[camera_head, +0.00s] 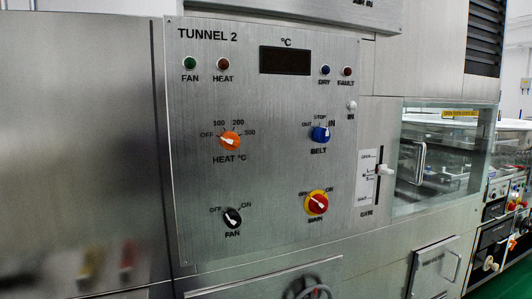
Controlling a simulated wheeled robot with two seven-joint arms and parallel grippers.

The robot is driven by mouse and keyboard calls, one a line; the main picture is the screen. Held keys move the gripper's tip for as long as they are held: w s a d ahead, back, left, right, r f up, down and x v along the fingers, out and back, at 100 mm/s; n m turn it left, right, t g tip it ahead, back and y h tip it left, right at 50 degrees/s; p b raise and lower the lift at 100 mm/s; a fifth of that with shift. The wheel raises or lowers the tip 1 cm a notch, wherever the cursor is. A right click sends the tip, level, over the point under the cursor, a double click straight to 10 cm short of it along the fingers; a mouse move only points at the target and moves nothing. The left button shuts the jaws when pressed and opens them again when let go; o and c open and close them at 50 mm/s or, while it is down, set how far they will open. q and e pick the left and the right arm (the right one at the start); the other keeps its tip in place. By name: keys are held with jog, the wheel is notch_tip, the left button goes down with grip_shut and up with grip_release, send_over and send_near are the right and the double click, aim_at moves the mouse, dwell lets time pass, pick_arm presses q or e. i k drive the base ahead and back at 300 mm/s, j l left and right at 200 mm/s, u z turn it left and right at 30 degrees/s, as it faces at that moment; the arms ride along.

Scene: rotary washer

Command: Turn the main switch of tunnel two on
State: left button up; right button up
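The TUNNEL 2 control panel (270,120) fills the middle of the head view. Its main switch (316,203) is a red knob on a yellow round plate at the panel's lower right, labelled MAIN. OFF is printed at its upper left and ON at its upper right. Its white pointer seems to lie toward OFF. The display (285,61) under the °C label is dark. Neither of my grippers is in view, and nothing covers the switch.
An orange heat knob (230,140), blue belt knob (320,134) and black fan knob (232,217) share the panel. A white slider (385,170) sticks out right of it. A dark round part (308,288) shows below. The space before the panel looks clear.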

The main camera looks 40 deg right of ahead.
aim_at(318, 204)
jog(key=z, duration=1.5)
